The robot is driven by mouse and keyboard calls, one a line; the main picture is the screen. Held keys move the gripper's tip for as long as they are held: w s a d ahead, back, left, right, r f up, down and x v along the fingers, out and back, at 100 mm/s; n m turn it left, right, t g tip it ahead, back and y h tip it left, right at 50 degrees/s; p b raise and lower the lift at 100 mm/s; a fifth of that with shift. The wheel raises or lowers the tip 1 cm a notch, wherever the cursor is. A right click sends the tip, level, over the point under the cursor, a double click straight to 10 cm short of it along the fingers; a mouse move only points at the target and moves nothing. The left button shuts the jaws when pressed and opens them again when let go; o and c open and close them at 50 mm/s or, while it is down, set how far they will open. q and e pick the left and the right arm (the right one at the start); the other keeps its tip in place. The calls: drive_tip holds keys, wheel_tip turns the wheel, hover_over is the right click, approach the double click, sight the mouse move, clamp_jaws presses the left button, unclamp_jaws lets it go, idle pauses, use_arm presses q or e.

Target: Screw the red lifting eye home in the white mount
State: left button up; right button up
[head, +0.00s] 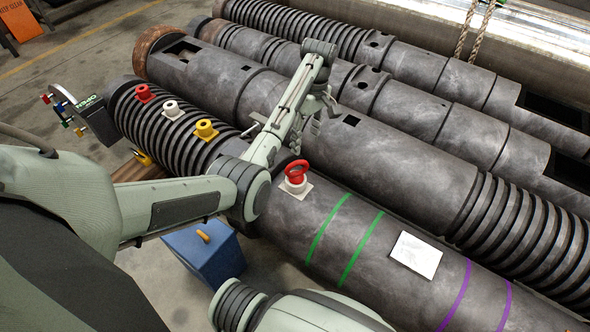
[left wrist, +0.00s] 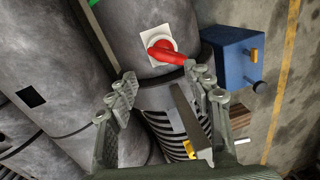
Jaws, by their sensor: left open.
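The red lifting eye (head: 297,170) stands in the white mount (head: 302,190) on top of the near barrel; its ring is upright. How deep its thread sits cannot be seen. In the left wrist view the red eye (left wrist: 168,52) and the white mount (left wrist: 152,36) lie just beyond the fingertips. My left gripper (head: 315,120) is open and empty, above and behind the eye in the head view, apart from it. Its two fingers (left wrist: 160,82) also show in the left wrist view. My right arm shows at the bottom of the head view, but its gripper is out of frame.
Red (head: 144,93), white (head: 172,109) and yellow (head: 206,129) mounts sit on the ribbed barrel part. A blue box (head: 203,250) stands on the floor in front. A white sheet (head: 415,254) lies on the barrel at right. More barrels lie behind.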

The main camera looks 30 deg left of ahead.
use_arm(q)
drive_tip(key=n, duration=0.2)
drive_tip(key=a+n, duration=0.1)
drive_tip(key=n, duration=0.1)
drive_tip(key=shift+w+h, duration=0.2)
drive_tip(key=shift+h, duration=0.1)
drive_tip(key=shift+f, duration=0.1)
